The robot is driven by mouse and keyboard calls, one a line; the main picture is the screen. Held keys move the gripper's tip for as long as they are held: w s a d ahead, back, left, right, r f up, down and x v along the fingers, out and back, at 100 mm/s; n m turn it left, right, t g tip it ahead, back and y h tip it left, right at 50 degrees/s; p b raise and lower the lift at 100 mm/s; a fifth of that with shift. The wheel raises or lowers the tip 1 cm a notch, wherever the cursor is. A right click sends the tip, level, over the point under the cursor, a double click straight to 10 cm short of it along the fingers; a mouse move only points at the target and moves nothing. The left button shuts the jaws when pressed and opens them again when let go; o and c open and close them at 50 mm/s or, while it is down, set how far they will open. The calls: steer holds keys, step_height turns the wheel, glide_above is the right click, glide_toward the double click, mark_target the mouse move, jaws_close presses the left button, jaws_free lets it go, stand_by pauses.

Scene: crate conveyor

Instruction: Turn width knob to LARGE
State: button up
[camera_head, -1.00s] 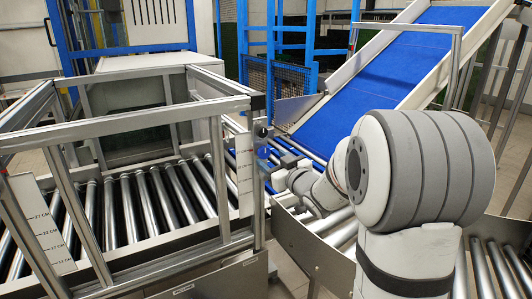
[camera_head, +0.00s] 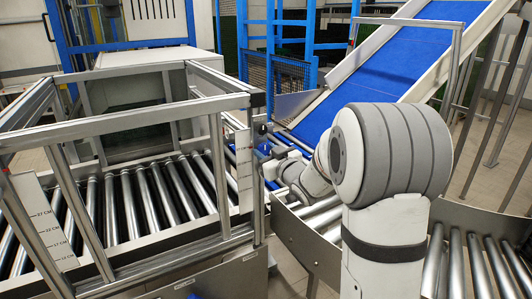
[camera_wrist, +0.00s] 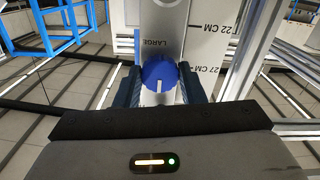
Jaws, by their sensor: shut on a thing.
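In the wrist view the blue width knob (camera_wrist: 157,71) sits on a grey metal plate. A white mark on it points down in the picture, away from the LARGE label (camera_wrist: 158,30) above it. My gripper (camera_wrist: 159,80) has one dark finger on each side of the knob and is shut on it. In the head view my gripper (camera_head: 274,163) is at the right-hand post of the metal frame; the knob there is mostly hidden and too small to read.
A roller conveyor (camera_head: 140,203) runs inside the aluminium frame (camera_head: 130,124). A scale plate (camera_wrist: 211,48) marked in centimetres stands beside the knob. A blue belt ramp (camera_head: 385,70) rises behind. More rollers (camera_head: 485,265) lie at the right behind a metal side wall.

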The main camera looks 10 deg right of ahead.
steer(key=c, duration=0.3)
steer(key=shift+m, duration=0.3)
steer(key=m, duration=0.9)
steer(key=shift+r+p, duration=0.1)
steer(key=shift+p, duration=0.2)
steer(key=m+p, duration=0.1)
steer(key=m, duration=0.2)
steer(key=shift+m, duration=0.3)
steer(key=m+p, duration=0.2)
steer(key=m, duration=0.3)
steer(key=m+p, duration=0.1)
steer(key=m, duration=0.4)
steer(key=shift+p, duration=0.3)
steer(key=shift+m, duration=0.4)
